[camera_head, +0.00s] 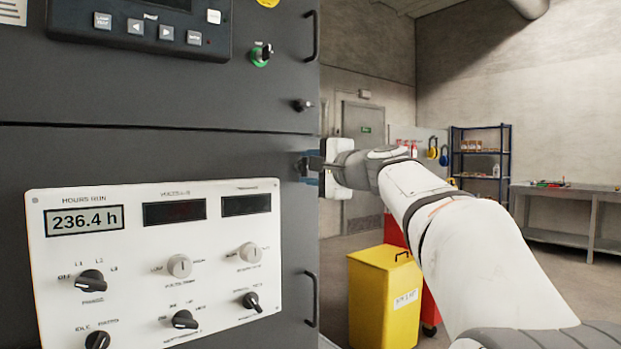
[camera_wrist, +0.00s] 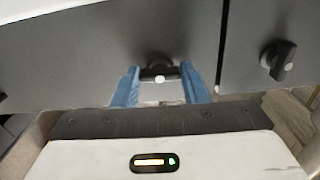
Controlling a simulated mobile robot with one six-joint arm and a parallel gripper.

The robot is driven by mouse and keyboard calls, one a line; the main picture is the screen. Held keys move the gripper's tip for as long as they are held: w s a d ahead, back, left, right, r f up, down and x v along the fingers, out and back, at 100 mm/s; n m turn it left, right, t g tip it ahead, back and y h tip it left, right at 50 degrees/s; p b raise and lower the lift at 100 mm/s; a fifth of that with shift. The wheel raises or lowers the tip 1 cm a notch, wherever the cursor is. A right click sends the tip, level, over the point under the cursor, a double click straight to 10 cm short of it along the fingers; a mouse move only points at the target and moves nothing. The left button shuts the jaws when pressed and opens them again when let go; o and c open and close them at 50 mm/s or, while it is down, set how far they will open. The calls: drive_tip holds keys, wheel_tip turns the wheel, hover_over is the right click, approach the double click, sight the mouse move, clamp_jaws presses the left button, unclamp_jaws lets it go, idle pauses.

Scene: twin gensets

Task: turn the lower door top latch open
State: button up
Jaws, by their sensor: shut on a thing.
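The lower door (camera_head: 150,160) is a dark grey cabinet panel below a horizontal seam. Its top latch is a small black knob near the door's right edge, mostly hidden behind my gripper (camera_head: 311,167) in the head view. In the wrist view the latch (camera_wrist: 158,66) shows between the two blue fingers of my gripper (camera_wrist: 161,88), with a white dot on its near side. The fingers are shut on the latch's handle, one on each side. The exact turn angle of the latch is hard to tell.
Another black latch (camera_head: 302,105) sits above the seam; a similar latch shows at right in the wrist view (camera_wrist: 278,60). Handles (camera_head: 312,300) stick out at the cabinet's right edge. A white instrument panel (camera_head: 130,250) is on the lower door. A yellow bin (camera_head: 383,300) stands right of the cabinet.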

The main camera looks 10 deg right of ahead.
drive_tip(key=shift+n, duration=0.3)
drive_tip(key=o, duration=1)
drive_tip(key=v, duration=0.8)
drive_tip(key=shift+b, duration=0.3)
drive_tip(key=shift+a, duration=0.15)
